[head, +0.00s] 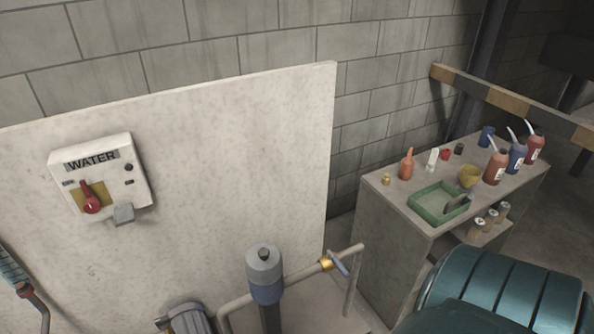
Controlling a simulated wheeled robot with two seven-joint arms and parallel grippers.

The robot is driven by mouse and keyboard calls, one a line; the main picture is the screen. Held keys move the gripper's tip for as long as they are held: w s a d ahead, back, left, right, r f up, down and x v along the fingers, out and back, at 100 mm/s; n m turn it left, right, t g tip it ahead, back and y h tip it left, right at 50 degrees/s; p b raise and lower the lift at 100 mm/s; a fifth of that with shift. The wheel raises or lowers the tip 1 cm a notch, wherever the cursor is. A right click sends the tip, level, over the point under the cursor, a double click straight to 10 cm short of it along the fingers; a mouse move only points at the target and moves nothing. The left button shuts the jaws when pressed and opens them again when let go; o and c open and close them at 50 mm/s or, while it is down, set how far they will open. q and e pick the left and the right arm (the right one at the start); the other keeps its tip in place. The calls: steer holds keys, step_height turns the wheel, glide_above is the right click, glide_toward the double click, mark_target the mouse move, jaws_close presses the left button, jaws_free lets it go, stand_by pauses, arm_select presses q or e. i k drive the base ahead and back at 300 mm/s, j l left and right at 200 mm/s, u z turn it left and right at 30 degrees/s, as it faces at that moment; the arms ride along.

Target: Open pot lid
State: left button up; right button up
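No thing that is clearly a cooking pot shows. An upright cylinder (265,284) stands at the bottom centre of the head view, with a blue-grey lower part and a grey cap (264,264) on top. The cap has a small dark knob and sits closed on the cylinder. I cannot tell whether this is the pot and its lid. Neither my left nor my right gripper is in view.
A white panel (230,150) carries a WATER box (100,180) with a red lever. A pipe (295,280) with a blue-handled valve runs beside the cylinder. A workbench (395,255) holds a green tray (421,210) and several bottles. A teal ribbed drum (500,290) fills the bottom right.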

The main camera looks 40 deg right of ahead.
mark_target(262, 262)
steer(key=z, duration=1.1)
